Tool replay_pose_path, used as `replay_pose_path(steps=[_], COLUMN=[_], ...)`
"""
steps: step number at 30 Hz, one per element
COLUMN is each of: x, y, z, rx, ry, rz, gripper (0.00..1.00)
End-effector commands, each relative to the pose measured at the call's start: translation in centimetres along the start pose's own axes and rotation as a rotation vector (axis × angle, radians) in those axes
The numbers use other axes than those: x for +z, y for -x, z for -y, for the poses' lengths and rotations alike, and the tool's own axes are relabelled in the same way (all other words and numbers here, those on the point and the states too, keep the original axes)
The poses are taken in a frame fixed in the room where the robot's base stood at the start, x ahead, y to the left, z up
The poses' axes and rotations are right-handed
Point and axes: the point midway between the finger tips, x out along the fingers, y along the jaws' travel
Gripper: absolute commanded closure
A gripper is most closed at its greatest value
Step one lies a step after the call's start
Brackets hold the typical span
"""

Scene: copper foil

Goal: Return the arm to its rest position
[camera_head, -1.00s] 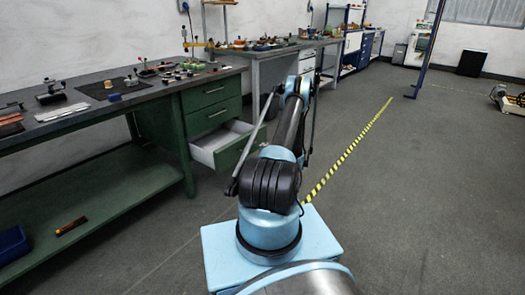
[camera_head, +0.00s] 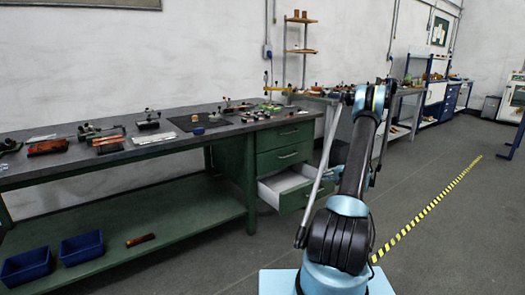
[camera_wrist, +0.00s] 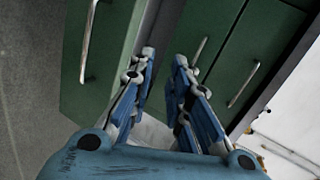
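My arm (camera_head: 355,180) stands upright at the right of the head view, bent at its top joint. My gripper (camera_wrist: 164,58) shows in the wrist view with its two blue fingers apart. Nothing is held between them. In the head view the gripper is mostly hidden behind my arm. Beyond the fingers in the wrist view are green drawer fronts (camera_wrist: 240,60) with metal handles.
A green workbench (camera_head: 120,158) with several tools on top runs along the left wall. Its lower drawer (camera_head: 290,186) is pulled open beside my arm. Blue bins (camera_head: 82,248) sit on its lower shelf. The floor right of the yellow-black stripe (camera_head: 430,208) is clear.

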Motion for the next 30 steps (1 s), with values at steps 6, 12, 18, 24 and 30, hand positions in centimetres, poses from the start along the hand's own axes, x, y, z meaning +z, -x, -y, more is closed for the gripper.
replay_pose_path(steps=[6,12,18,24,30], x=[2.9,6.0,9.5,13.5,17.7], y=[1.4,3.0,4.9,7.2,9.7], z=[5.3,9.5,13.1,16.1,18.4], rx=[0.075,0.142,0.210,0.276,0.343], ry=[0.049,0.094,0.142,0.191,0.241], rz=[0.039,0.071,0.103,0.135,0.165], gripper=[0.83,0.83,0.83,0.83,0.83])
